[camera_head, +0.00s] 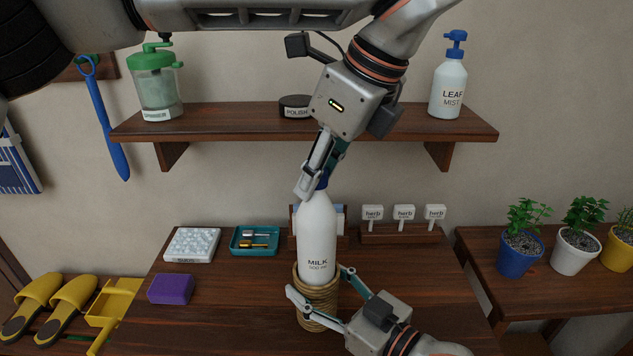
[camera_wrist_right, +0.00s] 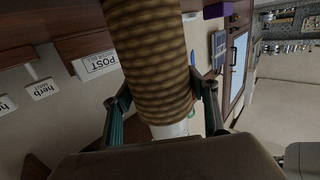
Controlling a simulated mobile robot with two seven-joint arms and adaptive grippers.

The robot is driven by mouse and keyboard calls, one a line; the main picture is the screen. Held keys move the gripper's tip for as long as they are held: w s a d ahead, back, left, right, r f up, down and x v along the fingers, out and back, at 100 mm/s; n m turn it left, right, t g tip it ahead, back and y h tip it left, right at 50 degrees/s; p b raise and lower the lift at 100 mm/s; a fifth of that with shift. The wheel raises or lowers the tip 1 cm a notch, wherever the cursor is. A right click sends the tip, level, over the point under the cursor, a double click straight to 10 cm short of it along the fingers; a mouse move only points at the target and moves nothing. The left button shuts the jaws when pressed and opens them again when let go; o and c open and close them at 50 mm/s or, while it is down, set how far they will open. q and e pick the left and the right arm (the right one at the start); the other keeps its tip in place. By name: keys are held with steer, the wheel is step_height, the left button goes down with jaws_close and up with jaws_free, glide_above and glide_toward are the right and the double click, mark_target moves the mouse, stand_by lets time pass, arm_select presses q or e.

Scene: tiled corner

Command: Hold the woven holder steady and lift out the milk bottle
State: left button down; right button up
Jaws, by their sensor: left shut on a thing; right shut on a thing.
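The white milk bottle (camera_head: 317,232), with a blue cap, stands upright with its lower end inside the woven holder (camera_head: 318,318). Its MILK label shows just above the holder's rim; its base is hidden. My left gripper (camera_head: 319,184) comes from above and is shut on the bottle's top. My right gripper (camera_head: 319,284) comes from the lower right and is shut around the holder, one finger on each side. In the right wrist view, the ribbed brown holder (camera_wrist_right: 155,60) sits between the fingers, with a white part of the bottle (camera_wrist_right: 170,130) beside it.
A purple block (camera_head: 171,289), a white tray (camera_head: 192,245) and a teal tray (camera_head: 255,240) lie left on the table. Herb signs (camera_head: 404,213) stand behind, right. The wall shelf (camera_head: 230,119) holds a polish tin (camera_head: 296,107) near my left arm.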

mark_target(315, 216)
steer(key=o, duration=1.2)
steer(key=v, duration=1.2)
steer(key=shift+w, duration=0.1)
steer(key=x, duration=1.2)
arm_select(q)
step_height(315, 216, down, 7)
steer(key=shift+f, duration=0.15)
steer(key=shift+w+a, duration=0.1)
arm_select(e)
steer(key=shift+r, duration=0.1)
